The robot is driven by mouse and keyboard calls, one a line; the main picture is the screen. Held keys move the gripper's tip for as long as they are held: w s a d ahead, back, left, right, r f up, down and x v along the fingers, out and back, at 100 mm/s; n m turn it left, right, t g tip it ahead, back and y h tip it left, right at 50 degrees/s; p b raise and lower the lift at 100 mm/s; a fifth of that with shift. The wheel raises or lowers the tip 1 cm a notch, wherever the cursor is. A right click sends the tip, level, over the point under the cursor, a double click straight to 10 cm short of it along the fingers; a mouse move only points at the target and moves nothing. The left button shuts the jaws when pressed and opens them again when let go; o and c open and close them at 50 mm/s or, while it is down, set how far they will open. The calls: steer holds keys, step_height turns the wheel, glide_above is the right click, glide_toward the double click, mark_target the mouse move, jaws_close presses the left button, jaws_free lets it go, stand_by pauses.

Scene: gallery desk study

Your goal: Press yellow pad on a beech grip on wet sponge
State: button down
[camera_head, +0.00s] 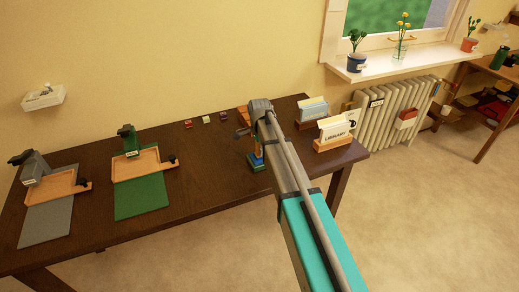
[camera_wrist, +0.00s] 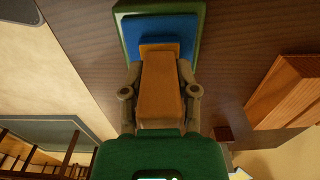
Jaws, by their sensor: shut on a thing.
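The beech grip (camera_wrist: 161,92) stands between the fingers of my gripper (camera_wrist: 160,72) in the wrist view, and the gripper is shut on it. The yellow pad (camera_wrist: 159,47) shows at the grip's far end. It lies against the blue sponge (camera_wrist: 153,27), which sits in a green dish (camera_wrist: 201,22); from this angle I cannot tell whether the pad is pressed in. In the head view the green dish (camera_head: 257,164) is on the dark desk below my gripper. My arm hides most of the grip and sponge there.
Card holders with a LIBRARY sign (camera_head: 334,133) stand right of my arm. Small red (camera_head: 188,124), green (camera_head: 207,119) and purple (camera_head: 222,114) blocks lie along the back. A grey stand (camera_head: 36,168) and a green stand (camera_head: 130,139) with wooden trays occupy the left. The desk between is clear.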

steer(key=shift+r+p, duration=3.4)
steer(key=shift+r, duration=0.1)
